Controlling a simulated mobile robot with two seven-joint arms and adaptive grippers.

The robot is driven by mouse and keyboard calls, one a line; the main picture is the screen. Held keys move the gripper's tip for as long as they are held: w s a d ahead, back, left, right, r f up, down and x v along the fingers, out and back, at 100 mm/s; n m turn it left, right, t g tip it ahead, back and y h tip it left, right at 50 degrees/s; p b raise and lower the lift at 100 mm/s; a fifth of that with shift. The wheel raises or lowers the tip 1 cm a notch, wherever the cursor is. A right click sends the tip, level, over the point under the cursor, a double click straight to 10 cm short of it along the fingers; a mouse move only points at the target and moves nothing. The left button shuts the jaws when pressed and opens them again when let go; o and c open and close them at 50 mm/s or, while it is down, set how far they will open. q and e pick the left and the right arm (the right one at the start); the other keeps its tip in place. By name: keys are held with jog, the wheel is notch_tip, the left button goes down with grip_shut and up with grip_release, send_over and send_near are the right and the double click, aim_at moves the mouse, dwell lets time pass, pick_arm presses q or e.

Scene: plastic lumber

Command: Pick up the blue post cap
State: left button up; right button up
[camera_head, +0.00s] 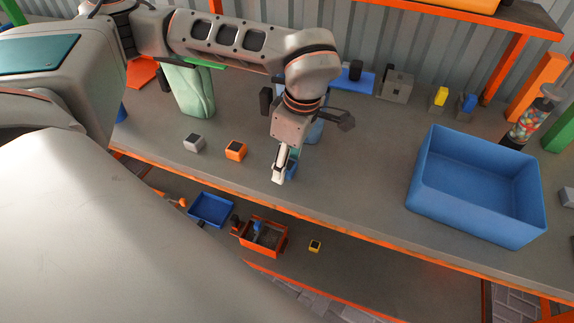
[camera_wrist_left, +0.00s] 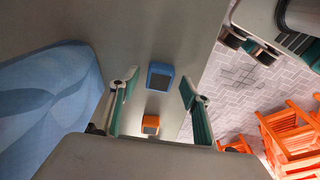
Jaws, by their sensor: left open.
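The blue post cap (camera_wrist_left: 160,76), a small block with a dark square face, sits on the grey workbench. In the left wrist view it lies between the open fingertips of my left gripper (camera_wrist_left: 158,84), with a gap on both sides. In the head view my left gripper (camera_head: 285,166) points down near the bench's front edge. The blue cap (camera_head: 292,169) is mostly hidden behind its fingers there. I cannot tell the gripper's exact height above it. My right gripper is not in view.
An orange cap (camera_head: 236,151) and a grey cap (camera_head: 194,143) sit left of the gripper. A blue bin (camera_head: 477,195) stands to the right. A pale green bulky object (camera_head: 190,92) stands behind. A lower shelf holds a blue tray (camera_head: 211,209) and an orange box (camera_head: 262,236).

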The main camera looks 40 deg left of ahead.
pick_arm(q)
jog(key=c, duration=1.2)
jog(key=shift+o, duration=0.2)
jog(key=shift+r, duration=0.15)
